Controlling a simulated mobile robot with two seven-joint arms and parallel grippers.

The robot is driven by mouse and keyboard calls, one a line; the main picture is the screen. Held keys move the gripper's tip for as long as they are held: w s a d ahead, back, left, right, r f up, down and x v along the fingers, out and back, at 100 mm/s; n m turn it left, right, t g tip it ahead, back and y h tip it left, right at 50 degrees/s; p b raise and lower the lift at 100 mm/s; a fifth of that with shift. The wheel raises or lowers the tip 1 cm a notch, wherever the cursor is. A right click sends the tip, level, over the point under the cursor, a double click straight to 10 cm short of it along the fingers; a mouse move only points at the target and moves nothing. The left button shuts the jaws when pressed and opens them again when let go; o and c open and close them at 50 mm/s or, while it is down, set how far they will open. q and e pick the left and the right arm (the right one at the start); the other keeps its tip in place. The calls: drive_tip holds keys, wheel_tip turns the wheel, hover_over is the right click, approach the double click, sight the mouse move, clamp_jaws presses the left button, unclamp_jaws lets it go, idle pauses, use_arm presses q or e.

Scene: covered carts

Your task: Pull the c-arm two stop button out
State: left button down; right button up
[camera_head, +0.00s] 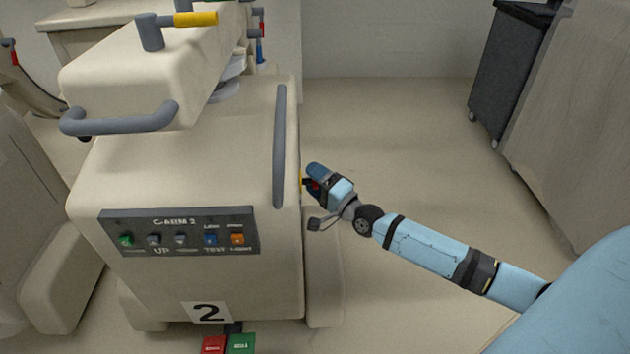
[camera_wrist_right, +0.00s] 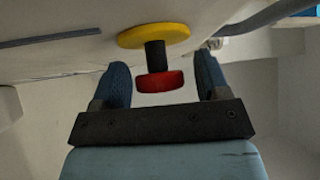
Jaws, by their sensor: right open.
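The c-arm two (camera_head: 190,155) is a cream cart with a "C-ARM 2" panel and a "2" label on its front. Its stop button (camera_wrist_right: 159,80) shows in the right wrist view as a red cap on a black stem, over a yellow disc (camera_wrist_right: 153,36) on the cart's side. My right gripper (camera_wrist_right: 165,85) is open, with one blue finger on each side of the red cap and gaps visible on both sides. In the head view my right gripper (camera_head: 312,182) is beside the cart's right side, and the button is mostly hidden there. My left gripper is out of view.
The front panel (camera_head: 180,232) carries several coloured buttons. A grey vertical rail (camera_head: 280,146) runs near the cart's right edge. Red (camera_head: 214,345) and green (camera_head: 241,344) pedals lie at the floor in front. A dark cart (camera_head: 508,70) stands at the back right. Floor between is clear.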

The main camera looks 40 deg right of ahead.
clamp_jaws()
drive_tip(key=shift+s+d, duration=0.35)
drive_tip(key=shift+d, duration=0.35)
drive_tip(key=shift+c, duration=2.1)
unclamp_jaws()
drive_tip(key=o, duration=0.4)
drive_tip(key=shift+s+d, duration=0.1)
drive_tip(key=shift+d, duration=0.05)
drive_tip(key=shift+s, duration=0.1)
